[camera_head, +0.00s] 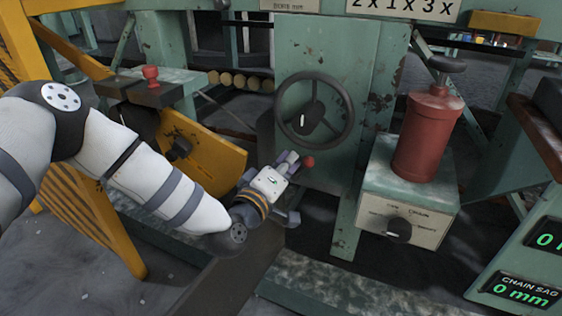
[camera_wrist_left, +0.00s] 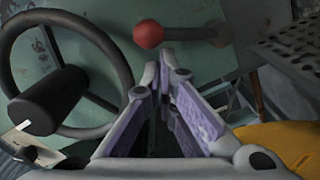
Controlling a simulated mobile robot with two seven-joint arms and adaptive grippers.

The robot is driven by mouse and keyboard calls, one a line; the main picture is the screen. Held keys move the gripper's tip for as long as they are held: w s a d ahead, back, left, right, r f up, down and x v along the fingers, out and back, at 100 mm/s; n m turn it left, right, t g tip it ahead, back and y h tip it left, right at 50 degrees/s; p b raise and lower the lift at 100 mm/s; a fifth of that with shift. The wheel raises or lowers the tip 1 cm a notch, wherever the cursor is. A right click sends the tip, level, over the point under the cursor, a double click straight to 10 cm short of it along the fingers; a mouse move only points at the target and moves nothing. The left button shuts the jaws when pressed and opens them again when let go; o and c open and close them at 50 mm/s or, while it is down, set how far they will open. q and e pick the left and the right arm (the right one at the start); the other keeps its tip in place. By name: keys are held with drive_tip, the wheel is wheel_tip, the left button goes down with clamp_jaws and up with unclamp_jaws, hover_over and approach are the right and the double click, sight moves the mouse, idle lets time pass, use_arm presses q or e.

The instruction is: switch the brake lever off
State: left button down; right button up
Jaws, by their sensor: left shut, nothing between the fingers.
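A lever with a round red knob (camera_head: 309,162) is at the lower front of the green machine, just below the handwheel. In the left wrist view the red knob (camera_wrist_left: 148,34) is at the top, with a dark rod running right from it to a pivot. My left gripper (camera_head: 294,159) is right beside the knob in the head view. Its purple-padded fingers (camera_wrist_left: 165,62) come together at the tips just below the knob and rod, with nothing held. Whether a fingertip touches the lever I cannot tell. My right gripper is not in view.
A dark handwheel (camera_head: 347,118) is close above the lever; it also fills the left of the wrist view (camera_wrist_left: 122,70). A red cylinder (camera_head: 425,135) stands on a green box with a black dial (camera_head: 398,230) at right. A yellow panel (camera_head: 205,160) is behind my left arm.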

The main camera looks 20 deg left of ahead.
sight(307, 164)
use_arm(q)
drive_tip(key=shift+d+r+p, duration=0.1)
drive_tip(key=shift+d+p, duration=0.05)
drive_tip(key=shift+p, duration=0.15)
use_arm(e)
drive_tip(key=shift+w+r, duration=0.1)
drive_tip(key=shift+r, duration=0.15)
